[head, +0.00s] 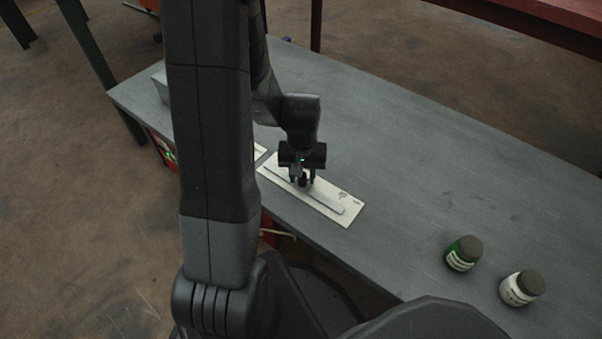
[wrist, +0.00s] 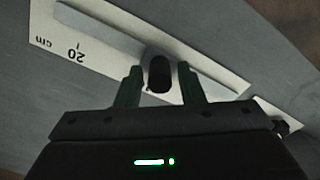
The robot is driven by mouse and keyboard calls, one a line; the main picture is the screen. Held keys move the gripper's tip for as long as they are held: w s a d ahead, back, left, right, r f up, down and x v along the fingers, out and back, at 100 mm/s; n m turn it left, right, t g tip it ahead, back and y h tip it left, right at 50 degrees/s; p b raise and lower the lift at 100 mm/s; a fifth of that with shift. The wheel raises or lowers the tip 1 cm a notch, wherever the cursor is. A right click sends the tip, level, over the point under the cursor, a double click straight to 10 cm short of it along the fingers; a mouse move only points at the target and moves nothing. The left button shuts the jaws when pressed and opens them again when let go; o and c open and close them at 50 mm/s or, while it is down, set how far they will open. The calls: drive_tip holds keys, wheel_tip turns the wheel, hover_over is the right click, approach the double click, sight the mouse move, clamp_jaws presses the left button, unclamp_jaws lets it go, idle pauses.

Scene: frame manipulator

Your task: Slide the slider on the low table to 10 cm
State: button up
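The slider is a white plate (head: 349,213) on the low grey table, with a pale rail (head: 325,205) along it. In the wrist view, the plate (wrist: 48,33) carries "20" and "cm" near its left end. A dark upright knob (wrist: 159,74) stands on the rail (wrist: 110,27). My gripper (wrist: 159,86) is open, with one finger on each side of the knob and a small gap showing on both sides. In the head view, my gripper (head: 304,181) points down over the plate. Most of the scale is hidden by the rail, knob and fingers.
A green jar (head: 462,254) and a white jar (head: 520,288), both dark-lidded, stand toward the right on the table (head: 420,150). Another white plate (head: 260,150) lies just left of the slider, partly behind my arm. The table behind and right of the slider is clear.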

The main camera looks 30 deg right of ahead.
drive_tip(key=shift+o, duration=0.4)
drive_tip(key=shift+r, duration=0.1)
wheel_tip(320, 180, up, 14)
drive_tip(key=p, duration=0.5)
drive_tip(key=shift+f, duration=0.3)
wheel_tip(320, 180, down, 14)
drive_tip(key=b, duration=0.5)
drive_tip(key=shift+r, duration=0.25)
drive_tip(key=shift+w+f, duration=0.1)
drive_tip(key=shift+f, duration=0.05)
drive_tip(key=shift+w+a, duration=0.2)
drive_tip(key=shift+w, duration=0.1)
